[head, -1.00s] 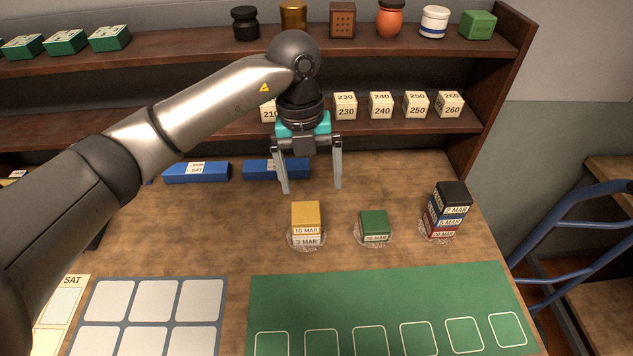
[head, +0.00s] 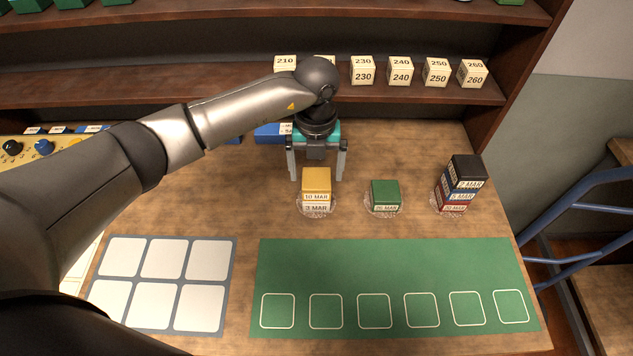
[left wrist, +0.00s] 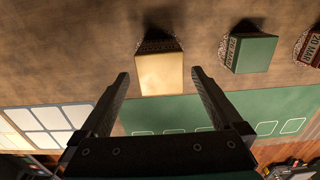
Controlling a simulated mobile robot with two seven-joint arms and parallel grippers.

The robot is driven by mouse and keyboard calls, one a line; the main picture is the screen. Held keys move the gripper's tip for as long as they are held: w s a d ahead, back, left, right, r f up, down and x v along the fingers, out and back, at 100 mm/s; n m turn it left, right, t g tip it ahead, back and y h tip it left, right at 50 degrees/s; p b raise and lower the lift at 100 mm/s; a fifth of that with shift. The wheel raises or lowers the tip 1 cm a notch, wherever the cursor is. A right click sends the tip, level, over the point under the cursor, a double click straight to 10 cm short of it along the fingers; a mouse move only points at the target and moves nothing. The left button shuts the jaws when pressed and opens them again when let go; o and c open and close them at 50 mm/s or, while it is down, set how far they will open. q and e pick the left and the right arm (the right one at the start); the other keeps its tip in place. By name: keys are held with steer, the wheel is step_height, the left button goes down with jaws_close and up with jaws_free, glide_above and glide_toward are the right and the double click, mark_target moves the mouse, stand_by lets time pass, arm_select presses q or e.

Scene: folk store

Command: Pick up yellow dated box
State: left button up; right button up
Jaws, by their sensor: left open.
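The yellow box (head: 316,183), labelled 10 MAR, sits on top of a pale box (head: 317,207) labelled 3 MAR, on a clear round base on the table. My left gripper (head: 318,178) is open and points down, just above and behind the yellow box. In the left wrist view the yellow top (left wrist: 160,73) lies beyond and between the two open fingers (left wrist: 160,75), with nothing gripped. My right gripper is in no view.
A green box (head: 385,194) stands to the right, and a stack of black, blue and red dated boxes (head: 460,184) farther right. In front lie a green mat (head: 390,270) with outlined squares and a grey-white grid (head: 232,262). Shelves with numbered blocks (head: 400,70) rise behind.

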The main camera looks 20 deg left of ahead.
mark_target(316, 178)
arm_select(q)
step_height(316, 178, down, 4)
steer(key=shift+s+r, duration=0.1)
steer(key=shift+r, duration=0.05)
steer(key=c, duration=1.4)
